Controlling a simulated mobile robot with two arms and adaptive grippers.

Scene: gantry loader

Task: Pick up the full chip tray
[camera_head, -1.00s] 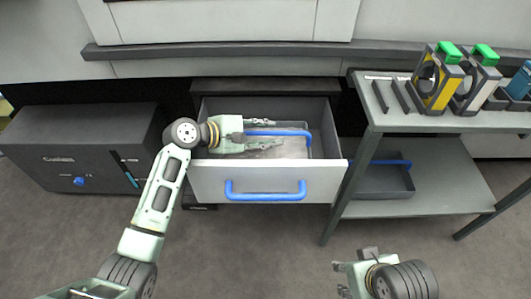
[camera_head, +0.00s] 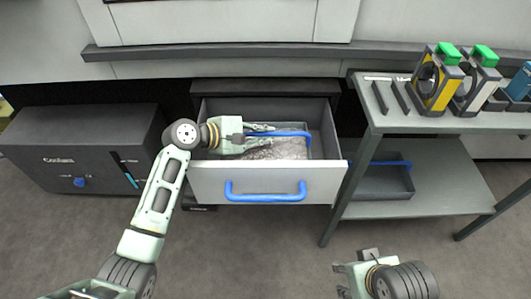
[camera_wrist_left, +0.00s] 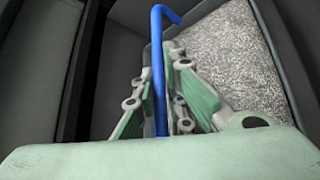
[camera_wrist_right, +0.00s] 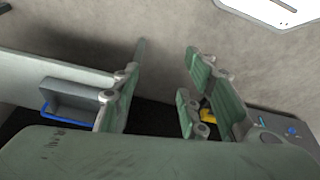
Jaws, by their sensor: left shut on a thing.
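The full chip tray (camera_head: 308,146), filled with grey speckled chips (camera_head: 280,150), is inside the open drawer (camera_head: 210,180). Its blue handle (camera_head: 290,134) runs along the tray's far side in the head view. My left gripper (camera_head: 262,133) reaches into the drawer from the left and is shut on this handle. In the left wrist view the blue handle (camera_wrist_left: 158,70) passes between the fingers, with the chips (camera_wrist_left: 235,55) to the right. My right gripper (camera_head: 345,278) is open and empty, low over the floor; its spread fingers show in the right wrist view (camera_wrist_right: 160,90).
The drawer front has its own blue handle (camera_head: 265,192). A grey table (camera_head: 440,124) on the right holds yellow and grey devices with green tops. An empty-looking tray (camera_head: 380,183) sits on its lower shelf. A dark coolant box (camera_head: 80,150) stands left. The floor between is clear.

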